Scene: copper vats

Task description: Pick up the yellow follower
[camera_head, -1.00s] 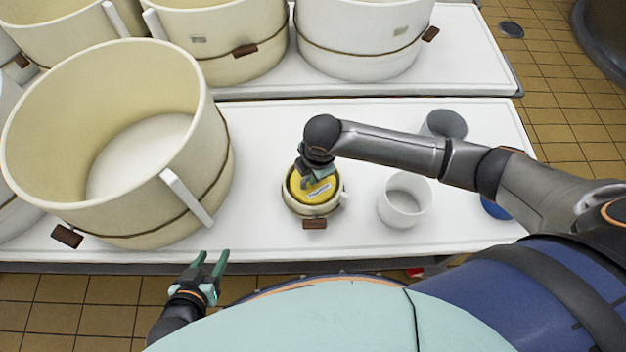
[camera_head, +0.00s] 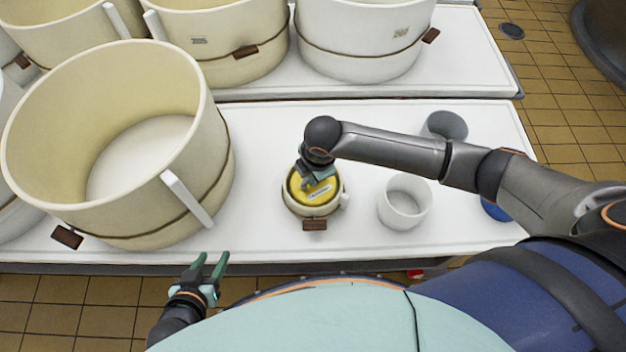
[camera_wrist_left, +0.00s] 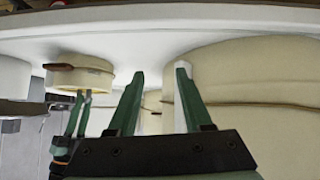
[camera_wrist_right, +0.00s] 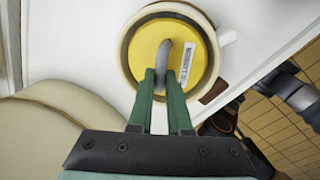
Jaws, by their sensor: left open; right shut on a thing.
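The yellow follower (camera_head: 322,196) is a round yellow disc with a pale label and a grey handle. It sits inside a small cream mould (camera_head: 312,211) on the white table. In the right wrist view the follower (camera_wrist_right: 150,50) lies within the mould's rim (camera_wrist_right: 128,62), its grey handle between my fingertips. My right gripper (camera_wrist_right: 163,76) is shut on that handle, from above; it also shows in the head view (camera_head: 308,179). My left gripper (camera_head: 211,262) is open and empty, in front of the table edge; its fingers show in the left wrist view (camera_wrist_left: 158,76).
A large cream vat (camera_head: 215,150) stands left of the mould. A white cup (camera_head: 404,204) and a grey cup (camera_head: 446,125) stand to the right. More large vats (camera_head: 360,50) stand on the table behind.

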